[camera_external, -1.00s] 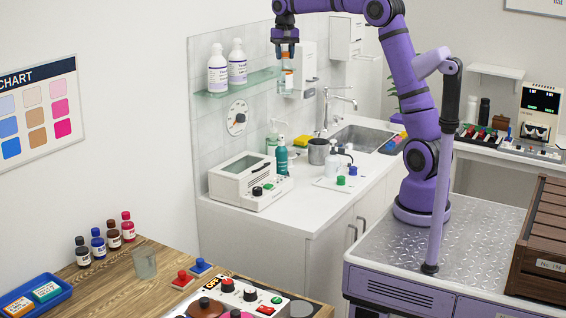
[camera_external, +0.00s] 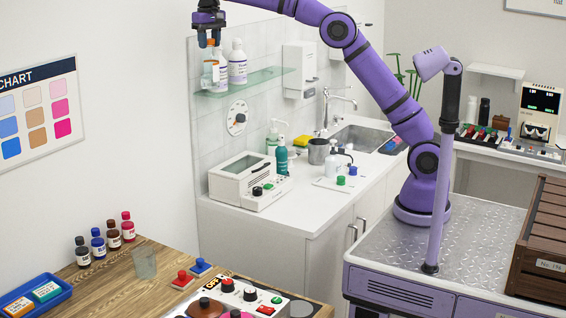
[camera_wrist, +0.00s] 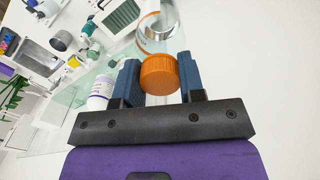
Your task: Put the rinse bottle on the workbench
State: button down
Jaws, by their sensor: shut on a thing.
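The wooden workbench (camera_external: 115,284) is at the lower left, well below the held bottle.
Two white bottles (camera_external: 237,65) stand on the glass shelf (camera_external: 262,82), close behind the held bottle in the picture. The workbench carries several small stain bottles (camera_external: 97,243), a clear beaker (camera_external: 145,263), a blue tray (camera_external: 62,295) and a control panel (camera_external: 250,298). Bare wood shows between them.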

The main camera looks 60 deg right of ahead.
jog(key=s+a+f+n, duration=0.1)
jog(key=a+f, duration=0.4)
jog(key=a, duration=0.4)
jog(key=s+a+f, duration=0.2)
jog(key=a+f, duration=0.4)
jog(key=a, duration=0.3)
jog(key=s+a+f+n, duration=0.1)
jog(key=a+f, duration=0.4)
jog(key=a, duration=0.4)
jog(key=s+a+f+n, duration=0.2)
jog(key=s+a+f, duration=1.5)
jog(key=a, duration=0.4)
notch_tip(320, 180, down, 11)
jog(key=shift+w+d, duration=0.2)
jog(key=shift+w, duration=0.15)
jog(key=c, duration=0.7)
grip_release()
